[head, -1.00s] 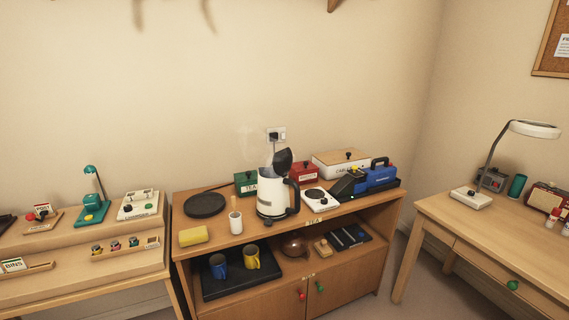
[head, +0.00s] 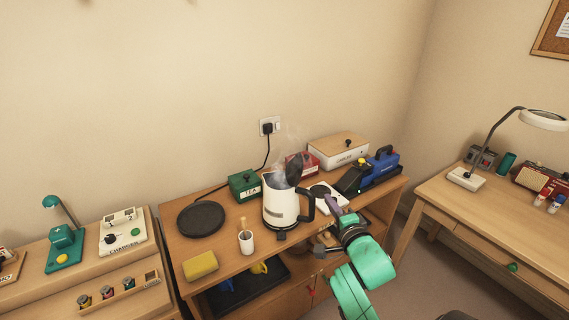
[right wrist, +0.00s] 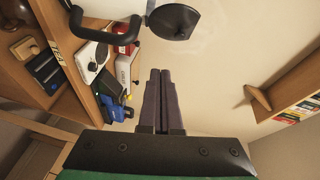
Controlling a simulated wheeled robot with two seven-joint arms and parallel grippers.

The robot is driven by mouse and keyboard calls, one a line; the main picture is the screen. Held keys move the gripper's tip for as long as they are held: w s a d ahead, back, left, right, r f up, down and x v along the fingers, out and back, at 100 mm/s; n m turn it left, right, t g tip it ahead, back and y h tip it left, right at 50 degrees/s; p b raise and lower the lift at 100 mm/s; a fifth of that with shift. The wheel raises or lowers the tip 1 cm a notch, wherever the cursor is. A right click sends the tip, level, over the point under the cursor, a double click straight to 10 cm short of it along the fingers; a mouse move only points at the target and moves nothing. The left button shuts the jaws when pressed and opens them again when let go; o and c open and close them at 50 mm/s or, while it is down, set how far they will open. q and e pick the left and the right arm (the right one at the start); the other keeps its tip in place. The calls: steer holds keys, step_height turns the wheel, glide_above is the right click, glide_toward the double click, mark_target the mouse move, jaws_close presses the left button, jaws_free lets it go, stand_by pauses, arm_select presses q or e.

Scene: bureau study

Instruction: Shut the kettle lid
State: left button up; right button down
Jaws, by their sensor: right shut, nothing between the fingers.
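The white kettle (head: 284,207) stands on the wooden cabinet top with its black handle toward the right. Its black lid (head: 293,168) stands tilted up and open, and steam rises above it. In the right wrist view the lid (right wrist: 174,22) shows at the top, beside the black handle (right wrist: 105,30). My right gripper (head: 333,196) is just right of the kettle handle, lower than the lid. Its dark fingers (right wrist: 160,75) are shut together and empty, apart from the lid. My left gripper is not in view.
Right of the kettle are a white hotplate (head: 328,195), a red box (head: 303,163), a white box with a wooden lid (head: 339,149) and a blue case (head: 382,165). Clear air lies above the kettle.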

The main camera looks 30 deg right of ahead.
step_height(320, 180, up, 3)
steer(key=p, duration=0.3)
glide_toward(298, 170)
steer(key=w+d, duration=0.4)
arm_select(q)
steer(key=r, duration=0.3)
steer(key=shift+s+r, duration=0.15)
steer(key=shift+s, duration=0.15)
arm_select(e)
steer(key=shift+w+a+r+m+t, duration=0.1)
steer(key=shift+a+r+m+t, duration=0.2)
steer(key=shift+r+m, duration=0.1)
steer(key=shift+d, duration=0.1)
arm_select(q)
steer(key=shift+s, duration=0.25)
arm_select(e)
steer(key=shift+w, duration=0.15)
